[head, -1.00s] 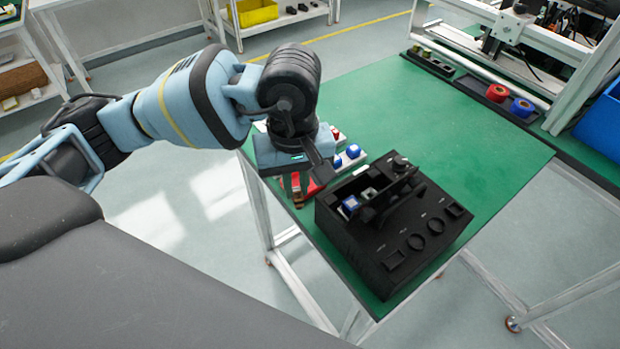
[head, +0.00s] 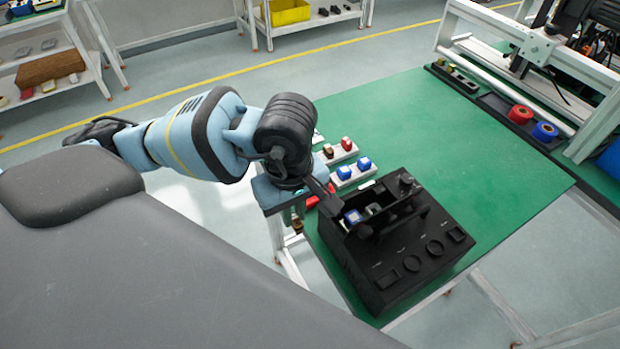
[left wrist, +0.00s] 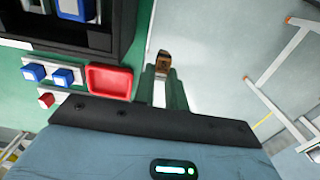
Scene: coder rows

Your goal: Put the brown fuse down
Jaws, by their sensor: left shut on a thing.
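My left gripper (head: 296,218) is shut on the brown fuse (left wrist: 163,61), which shows between the fingertips in the left wrist view. In the head view the fuse (head: 297,227) is a small brown bit below the gripper, just off the green table's left edge, with floor behind it. The red tray (left wrist: 110,81) lies on the table beside the gripper. In the head view the tray (head: 313,199) is partly hidden by the gripper. My right gripper is not in view.
A black fuse box (head: 395,246) with an open slot stands right of the gripper. White racks with blue fuses (head: 345,172) and a red fuse (head: 346,143) lie behind. The green table (head: 440,130) is clear in its middle. Red and blue reels (head: 545,131) sit far right.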

